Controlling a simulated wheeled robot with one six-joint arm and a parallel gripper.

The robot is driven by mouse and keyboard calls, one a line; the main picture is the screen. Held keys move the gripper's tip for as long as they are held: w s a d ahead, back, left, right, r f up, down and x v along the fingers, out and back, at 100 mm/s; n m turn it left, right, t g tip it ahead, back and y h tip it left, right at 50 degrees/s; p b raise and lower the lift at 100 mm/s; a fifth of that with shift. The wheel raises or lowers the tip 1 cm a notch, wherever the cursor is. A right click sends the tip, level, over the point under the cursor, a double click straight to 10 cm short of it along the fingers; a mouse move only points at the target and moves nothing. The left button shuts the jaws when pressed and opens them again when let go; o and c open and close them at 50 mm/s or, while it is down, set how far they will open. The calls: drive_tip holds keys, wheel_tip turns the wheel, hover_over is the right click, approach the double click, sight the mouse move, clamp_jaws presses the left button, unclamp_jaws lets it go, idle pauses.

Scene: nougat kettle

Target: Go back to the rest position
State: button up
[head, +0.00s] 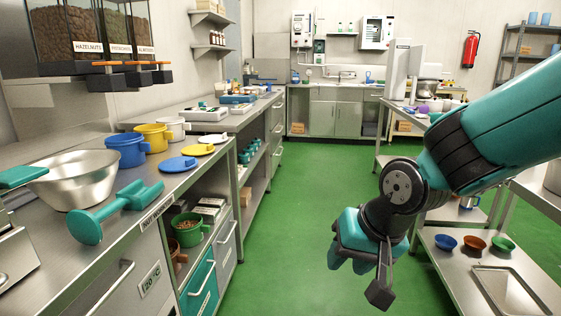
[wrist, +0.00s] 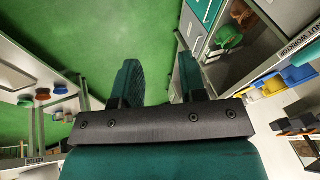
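My teal and black arm reaches in from the right in the head view. My gripper (head: 352,262) hangs over the green floor in the aisle between the left counter and the right-hand table. In the wrist view the two fingers of my gripper (wrist: 159,85) stand apart with only green floor between them. The gripper is open and holds nothing. It touches no furniture.
The left counter (head: 150,200) carries a steel bowl (head: 75,180), a teal scoop-like tool (head: 112,212) and blue and yellow pots. The right table's lower shelf (head: 440,262) holds small coloured bowls. The green floor (head: 325,180) is clear between them.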

drive_tip(key=s+d+r+n+g, duration=0.2)
drive_tip(key=s+r+n, duration=0.15)
drive_tip(key=s, duration=0.55)
drive_tip(key=s+d+r+n+g, duration=0.2)
drive_tip(key=s+n, duration=0.2)
drive_tip(key=s, duration=0.4)
wheel_tip(320, 180, up, 15)
drive_tip(key=p, duration=1.5)
drive_tip(key=shift+s+a+y+p, duration=0.15)
drive_tip(key=shift+y+p, duration=0.15)
drive_tip(key=shift+m, duration=0.25)
drive_tip(key=shift+s, duration=0.1)
